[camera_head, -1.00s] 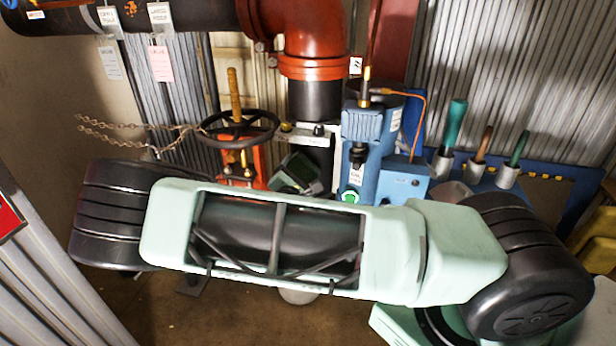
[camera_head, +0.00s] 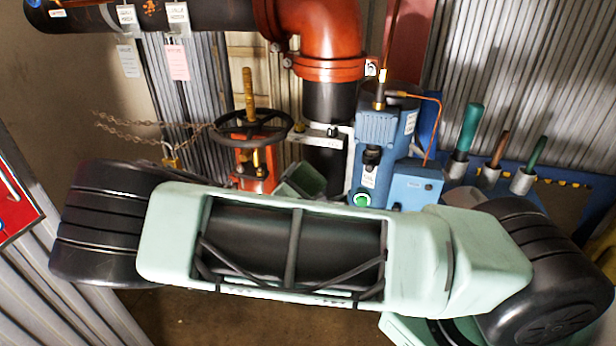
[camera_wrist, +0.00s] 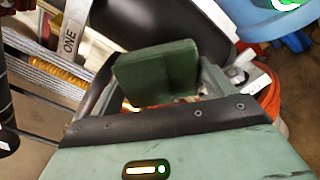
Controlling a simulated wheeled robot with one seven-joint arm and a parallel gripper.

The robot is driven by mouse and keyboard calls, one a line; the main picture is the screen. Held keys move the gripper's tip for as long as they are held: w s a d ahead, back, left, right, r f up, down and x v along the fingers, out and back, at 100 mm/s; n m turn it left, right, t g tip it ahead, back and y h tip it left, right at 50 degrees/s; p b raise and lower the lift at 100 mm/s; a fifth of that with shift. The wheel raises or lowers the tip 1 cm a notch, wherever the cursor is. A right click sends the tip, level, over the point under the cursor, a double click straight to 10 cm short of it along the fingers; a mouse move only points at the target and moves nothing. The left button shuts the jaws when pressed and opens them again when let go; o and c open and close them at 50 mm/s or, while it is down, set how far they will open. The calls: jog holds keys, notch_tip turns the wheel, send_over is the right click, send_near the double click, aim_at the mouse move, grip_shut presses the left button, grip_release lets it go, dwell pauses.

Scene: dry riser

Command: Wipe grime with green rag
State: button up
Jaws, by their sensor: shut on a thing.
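The green rag (camera_wrist: 158,72) shows in the wrist view as a dark green folded pad between the fingers of my gripper (camera_wrist: 160,88). My gripper is shut on it. In the head view my gripper (camera_head: 303,180) is partly hidden behind my own arm, between the red valve body and the blue pump unit. The rag cannot be made out clearly there. I cannot pick out the grime for certain in either view.
A black handwheel (camera_head: 250,128) on a red valve (camera_head: 252,170) stands left of my gripper, with a chain and padlock (camera_head: 172,158). A blue pump unit (camera_head: 385,140) stands right. A red pipe elbow (camera_head: 325,40) is above. Three handled tools stand in holders (camera_head: 458,168) farther right.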

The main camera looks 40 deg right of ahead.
jog(key=shift+s+a, duration=0.3)
jog(key=shift+a, duration=0.05)
jog(key=shift+v, duration=1.45)
jog(key=shift+f, duration=0.1)
